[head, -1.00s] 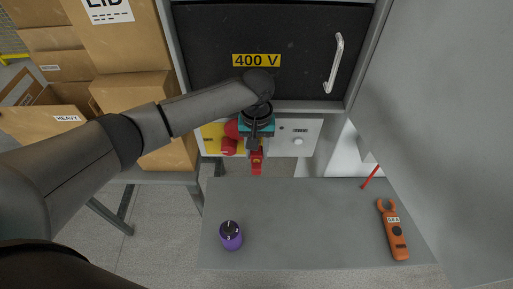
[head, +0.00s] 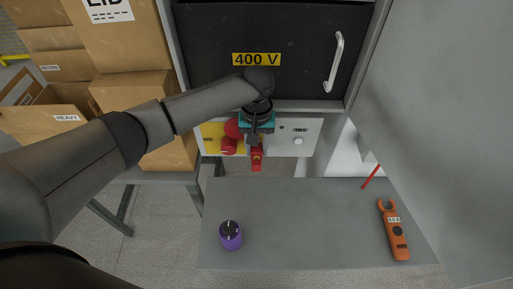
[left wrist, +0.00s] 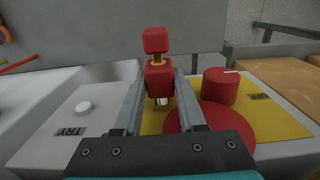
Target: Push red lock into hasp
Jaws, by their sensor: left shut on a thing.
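My left gripper (head: 254,148) is shut on the red lock (head: 257,160) in front of the switch panel (head: 308,128). In the left wrist view the lock body (left wrist: 159,79) sits between both fingers, with a silver shackle (left wrist: 161,100) pointing at the yellow plate (left wrist: 283,117). A second red block (left wrist: 156,40) joins it through a yellowish neck. The hasp is not clearly visible; the shackle end and fingers cover that area, and I cannot tell whether they touch. A red disc and red knob (left wrist: 220,86) are just right of the lock. My right gripper is not in view.
Cardboard boxes (head: 168,100) are at left. A white button (left wrist: 83,107) marked TRY is on the panel.

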